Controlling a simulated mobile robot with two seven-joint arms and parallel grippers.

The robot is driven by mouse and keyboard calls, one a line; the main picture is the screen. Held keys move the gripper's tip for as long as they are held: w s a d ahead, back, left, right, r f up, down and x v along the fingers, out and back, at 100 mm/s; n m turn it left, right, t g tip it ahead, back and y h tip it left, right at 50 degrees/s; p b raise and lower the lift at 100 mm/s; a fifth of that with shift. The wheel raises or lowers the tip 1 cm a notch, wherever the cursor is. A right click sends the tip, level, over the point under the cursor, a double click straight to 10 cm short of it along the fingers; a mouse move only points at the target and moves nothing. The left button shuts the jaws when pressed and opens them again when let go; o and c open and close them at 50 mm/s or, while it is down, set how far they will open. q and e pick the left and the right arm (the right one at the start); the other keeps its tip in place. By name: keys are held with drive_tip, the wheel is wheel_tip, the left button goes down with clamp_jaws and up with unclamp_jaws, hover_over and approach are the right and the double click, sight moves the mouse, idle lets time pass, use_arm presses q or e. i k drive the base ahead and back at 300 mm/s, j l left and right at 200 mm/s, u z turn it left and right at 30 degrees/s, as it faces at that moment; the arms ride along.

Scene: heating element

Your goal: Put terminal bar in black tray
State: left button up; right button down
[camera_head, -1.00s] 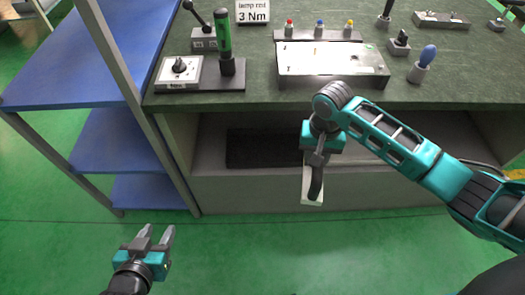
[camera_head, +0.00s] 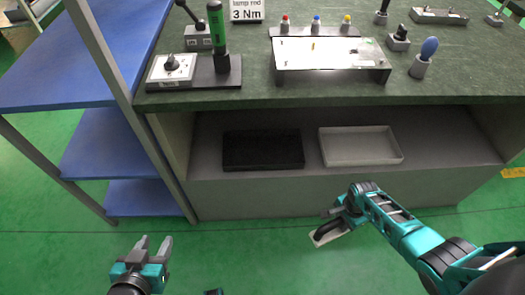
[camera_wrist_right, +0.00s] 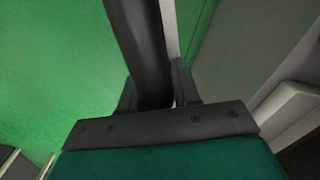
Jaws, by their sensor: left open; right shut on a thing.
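The terminal bar (camera_head: 322,239), a long piece with a black side and a pale side, is in my right gripper (camera_head: 338,219). It is held in front of the workbench, below the lower shelf's front edge. In the right wrist view the bar (camera_wrist_right: 146,48) extends away from between the fingers. The black tray (camera_head: 262,150) lies on the lower shelf under the worktop and looks empty. My right gripper is in front of it and to its right. My left gripper (camera_head: 153,245) is open and empty over the green floor at lower left.
A white tray (camera_head: 360,146) sits on the same shelf, right of the black tray. The worktop (camera_head: 270,93) overhangs the shelf and carries tools and a metal plate (camera_head: 325,54). A blue shelf rack (camera_head: 90,55) stands at left.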

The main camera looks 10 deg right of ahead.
sight(255, 152)
drive_tip(key=i+j+u, duration=0.1)
drive_tip(key=i, duration=0.75)
drive_tip(key=i+l, duration=0.1)
